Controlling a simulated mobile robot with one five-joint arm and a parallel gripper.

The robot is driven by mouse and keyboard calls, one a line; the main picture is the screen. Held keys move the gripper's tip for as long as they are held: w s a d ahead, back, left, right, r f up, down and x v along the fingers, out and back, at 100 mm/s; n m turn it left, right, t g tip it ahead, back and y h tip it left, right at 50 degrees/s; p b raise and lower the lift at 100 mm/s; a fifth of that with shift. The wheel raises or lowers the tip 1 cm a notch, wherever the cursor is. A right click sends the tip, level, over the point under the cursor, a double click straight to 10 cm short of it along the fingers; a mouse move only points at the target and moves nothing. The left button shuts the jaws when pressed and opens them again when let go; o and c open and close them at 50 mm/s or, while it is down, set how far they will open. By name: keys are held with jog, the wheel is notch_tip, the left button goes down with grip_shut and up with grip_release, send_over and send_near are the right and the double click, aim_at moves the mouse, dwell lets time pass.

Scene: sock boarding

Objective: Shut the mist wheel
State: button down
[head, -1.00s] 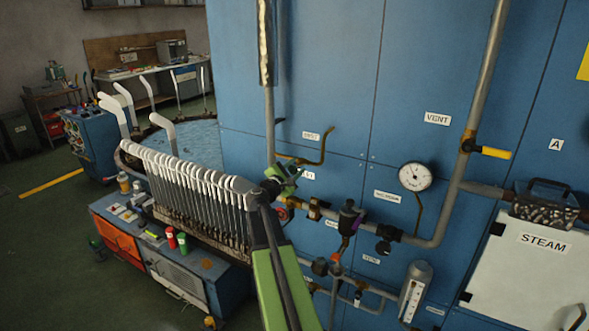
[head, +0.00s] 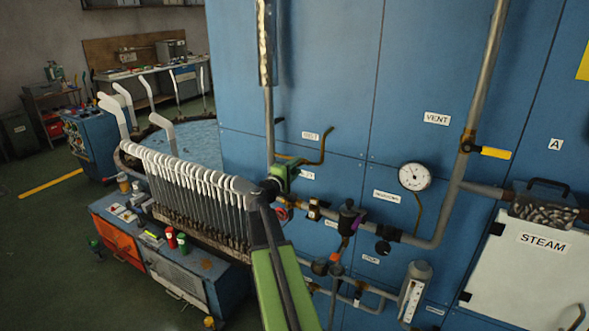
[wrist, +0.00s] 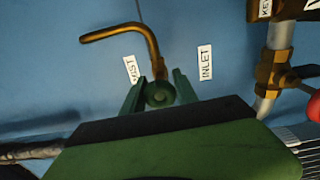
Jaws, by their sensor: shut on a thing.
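The mist wheel (wrist: 158,93) is a small green round handle in the wrist view, at the foot of a bent brass pipe (wrist: 148,42) and beside the MIST label (wrist: 130,69). My gripper (wrist: 159,92) has one green finger on each side of the wheel and is shut on it. In the head view my gripper (head: 284,176) is against the blue panel, just below the MIST label (head: 310,136). It hides the wheel there. How far the wheel is turned cannot be told.
An INLET label (wrist: 205,62) is right of the wheel. A red knob (wrist: 314,107) and brass valve (wrist: 272,72) are farther right. In the head view, a rack of white sock boards (head: 190,180) stands close left of my arm, and pipes with a gauge (head: 414,176) run to the right.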

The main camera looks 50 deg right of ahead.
jog(key=shift+r, duration=0.1)
dwell(0.3)
jog(key=c, duration=0.9)
grip_release()
jog(key=shift+d, duration=0.15)
jog(key=shift+c, duration=0.2)
jog(key=v, duration=1.7)
jog(key=shift+a, duration=0.3)
